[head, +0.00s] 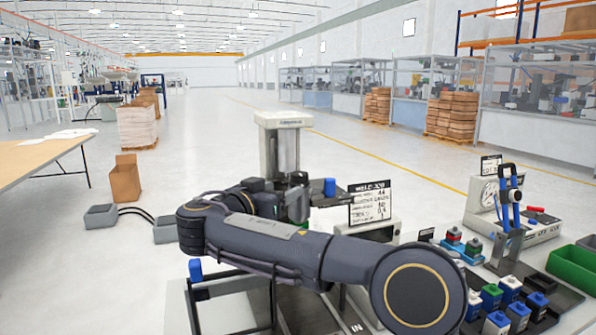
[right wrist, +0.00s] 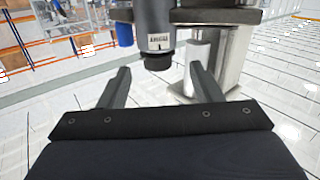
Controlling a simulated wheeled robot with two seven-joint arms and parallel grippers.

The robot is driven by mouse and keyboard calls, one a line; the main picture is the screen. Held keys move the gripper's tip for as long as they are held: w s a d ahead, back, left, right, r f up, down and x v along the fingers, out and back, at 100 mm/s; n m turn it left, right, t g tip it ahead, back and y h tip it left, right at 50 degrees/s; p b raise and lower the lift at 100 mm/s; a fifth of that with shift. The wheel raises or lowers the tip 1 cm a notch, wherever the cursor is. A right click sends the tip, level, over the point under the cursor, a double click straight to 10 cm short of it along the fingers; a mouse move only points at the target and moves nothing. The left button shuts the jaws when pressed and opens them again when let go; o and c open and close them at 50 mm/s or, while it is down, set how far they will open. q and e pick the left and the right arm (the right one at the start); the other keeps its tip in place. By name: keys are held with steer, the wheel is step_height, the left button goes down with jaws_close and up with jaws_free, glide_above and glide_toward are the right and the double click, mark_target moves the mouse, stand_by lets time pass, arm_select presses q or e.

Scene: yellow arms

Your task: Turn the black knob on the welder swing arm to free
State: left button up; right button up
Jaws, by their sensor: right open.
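The welder (head: 287,150) stands behind my right arm in the head view, with a pale top and a metal column. In the right wrist view a grey cylinder (right wrist: 157,20) hangs down with a small white label (right wrist: 158,42), its lettering too small to read surely. The black knob (right wrist: 159,62) is at the cylinder's lower end. My right gripper (right wrist: 159,72) is open, its two fingers spread to either side of the knob with gaps, touching nothing visible. In the head view the knob cannot be made out near my right arm. My left gripper is not in view.
A sign board (head: 370,203) stands right of the welder. Farther right are a gauge unit (head: 487,195), a blue-handled clamp (head: 510,195), several small coloured blocks and a green bin (head: 575,267). A cardboard box (head: 125,180) stands on the floor at left.

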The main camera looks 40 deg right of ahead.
mark_target(294, 180)
steer(key=shift+w+r+m+h, duration=0.15)
steer(key=shift+r+m+h, duration=0.15)
steer(key=shift+r+m, duration=0.1)
steer(key=shift+w+d+g, duration=0.1)
steer(key=shift+d+g, duration=0.25)
steer(key=shift+g, duration=0.05)
steer(key=p+x, duration=0.2)
steer(key=x, duration=0.5)
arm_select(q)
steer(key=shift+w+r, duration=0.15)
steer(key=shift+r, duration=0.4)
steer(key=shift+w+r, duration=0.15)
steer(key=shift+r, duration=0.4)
arm_select(e)
steer(key=shift+c, duration=0.3)
